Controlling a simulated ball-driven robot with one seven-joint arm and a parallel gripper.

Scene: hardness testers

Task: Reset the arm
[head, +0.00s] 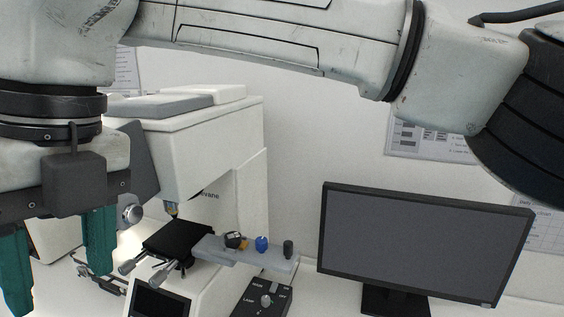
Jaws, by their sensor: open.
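My arm (290,42) spans the top of the head view from the right edge to the upper left. It bends down at the left into my gripper (58,275). The lower end of the left finger is near the bottom edge of the picture. The gripper appears in front and to the left of a white hardness tester (210,145), and the arm hides part of the tester's left side.
The tester has a black stage (178,238) with metal knobs. A grey tray (270,257) beside it holds several small pieces, including a blue one (262,243). A black control box (262,297) stands in front. A dark monitor (425,240) stands at the right. Papers (430,142) hang on the wall.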

